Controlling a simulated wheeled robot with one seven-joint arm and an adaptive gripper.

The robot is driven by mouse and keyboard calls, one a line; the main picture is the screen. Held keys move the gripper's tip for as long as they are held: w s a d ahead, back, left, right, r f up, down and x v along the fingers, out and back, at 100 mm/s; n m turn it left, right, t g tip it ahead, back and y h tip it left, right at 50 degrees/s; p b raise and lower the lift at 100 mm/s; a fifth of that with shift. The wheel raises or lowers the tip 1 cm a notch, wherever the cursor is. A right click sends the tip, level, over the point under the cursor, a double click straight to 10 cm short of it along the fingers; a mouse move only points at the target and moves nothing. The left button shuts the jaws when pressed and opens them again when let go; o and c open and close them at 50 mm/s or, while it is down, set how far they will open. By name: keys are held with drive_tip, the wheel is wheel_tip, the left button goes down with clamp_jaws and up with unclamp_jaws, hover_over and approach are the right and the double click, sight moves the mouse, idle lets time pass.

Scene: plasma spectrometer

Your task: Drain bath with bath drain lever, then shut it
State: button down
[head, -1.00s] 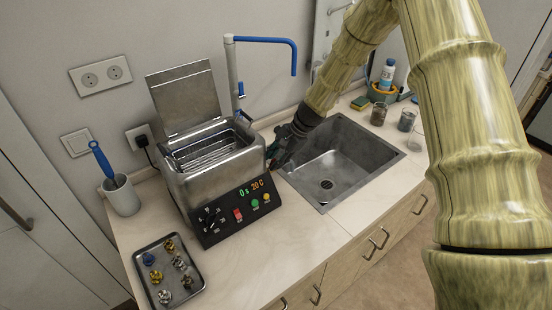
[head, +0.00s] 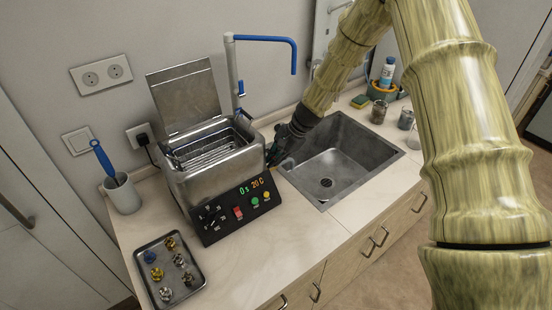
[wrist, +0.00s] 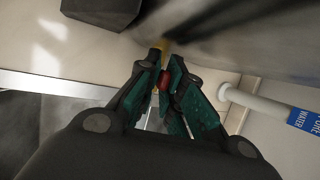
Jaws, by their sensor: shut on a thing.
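The bath (head: 215,165) is a steel box with its lid (head: 186,98) raised and a wire rack inside. I cannot tell the water level. Its front panel reads 0 s and 20 C. My gripper (head: 274,156) is at the bath's right side, beside the sink. In the wrist view my gripper (wrist: 165,68) is shut on the small red bath drain lever (wrist: 164,81), which shows between the green-padded fingers. A brass-coloured fitting (wrist: 165,46) shows just beyond the fingertips, against the bath wall. The fingers hide most of the lever.
The sink (head: 345,160) lies right of the bath. A water tap (head: 236,75) with a blue spout stands behind. A tray (head: 152,298) of small metal parts is at front left, and a white cup (head: 122,195) with a blue-handled tool is at left. Jars (head: 378,112) stand beyond the sink.

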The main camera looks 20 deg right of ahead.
drive_tip(key=shift+w+a+r+g+p, duration=0.15)
drive_tip(key=shift+w+r+g+p, duration=0.3)
drive_tip(key=shift+p, duration=0.55)
drive_tip(key=shift+w+a+f+m+g+h+p, duration=0.1)
drive_tip(key=shift+w+m+g+h+p, duration=0.2)
drive_tip(key=shift+g, duration=0.35)
drive_tip(key=shift+w+a+f+m+g+h+p, duration=0.1)
drive_tip(key=shift+w+g+h+p, duration=0.1)
drive_tip(key=shift+g+h+p, duration=0.3)
drive_tip(key=c, duration=1.6)
unclamp_jaws()
drive_tip(key=shift+o, duration=0.2)
drive_tip(key=shift+d, duration=0.1)
drive_tip(key=v, duration=1.2)
drive_tip(key=shift+w+f, duration=0.1)
